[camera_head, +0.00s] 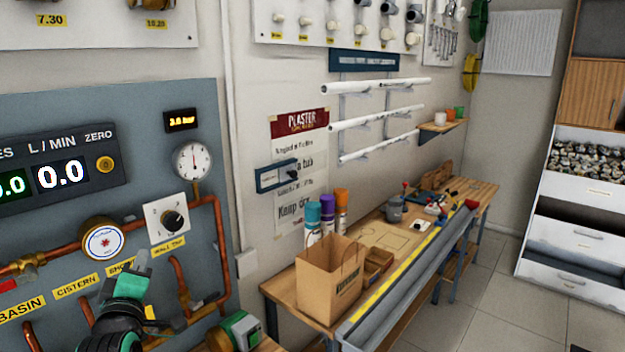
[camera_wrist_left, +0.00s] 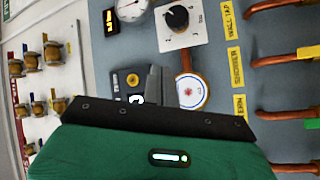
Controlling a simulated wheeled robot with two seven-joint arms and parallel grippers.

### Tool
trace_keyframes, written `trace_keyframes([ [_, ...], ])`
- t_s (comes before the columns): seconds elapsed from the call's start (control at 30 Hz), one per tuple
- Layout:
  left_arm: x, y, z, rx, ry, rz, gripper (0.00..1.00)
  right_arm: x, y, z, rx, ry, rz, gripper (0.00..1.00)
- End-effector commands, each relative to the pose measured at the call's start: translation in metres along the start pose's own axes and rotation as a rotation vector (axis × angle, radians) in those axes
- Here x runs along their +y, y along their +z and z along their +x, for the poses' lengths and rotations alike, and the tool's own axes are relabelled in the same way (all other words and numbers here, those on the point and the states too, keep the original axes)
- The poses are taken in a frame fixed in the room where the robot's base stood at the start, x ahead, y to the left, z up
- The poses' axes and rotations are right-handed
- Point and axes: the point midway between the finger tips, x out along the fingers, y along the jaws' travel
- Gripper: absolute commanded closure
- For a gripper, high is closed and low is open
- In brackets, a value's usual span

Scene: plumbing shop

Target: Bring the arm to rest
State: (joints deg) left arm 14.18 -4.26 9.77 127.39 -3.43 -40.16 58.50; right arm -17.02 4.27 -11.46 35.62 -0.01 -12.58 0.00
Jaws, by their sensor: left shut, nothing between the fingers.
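My left gripper (camera_head: 138,265) is at the lower left of the head view, raised in front of the grey pipe panel (camera_head: 150,105). Its fingers are together with nothing between them. In the left wrist view the dark fingers (camera_wrist_left: 150,84) point at the panel, with the green gripper body below them. The gripper appears apart from the panel, though the exact gap cannot be told. It partly hides the yellow labels and copper pipes behind it. My right gripper is in neither view.
The panel carries a white knob plate (camera_head: 168,218), a pressure gauge (camera_head: 193,161) and copper pipes (camera_head: 212,240). To the right, a wooden bench (camera_head: 300,300) holds a paper bag (camera_head: 330,278) and several spray cans. Open floor (camera_head: 480,300) lies right of the bench.

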Motion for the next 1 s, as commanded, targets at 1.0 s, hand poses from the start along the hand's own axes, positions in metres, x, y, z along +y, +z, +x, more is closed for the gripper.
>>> trace_keyframes([
  [1.0, -0.25, 0.162, -0.406, -1.492, -0.489, 1.129, 1.0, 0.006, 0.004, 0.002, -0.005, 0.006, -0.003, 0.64],
])
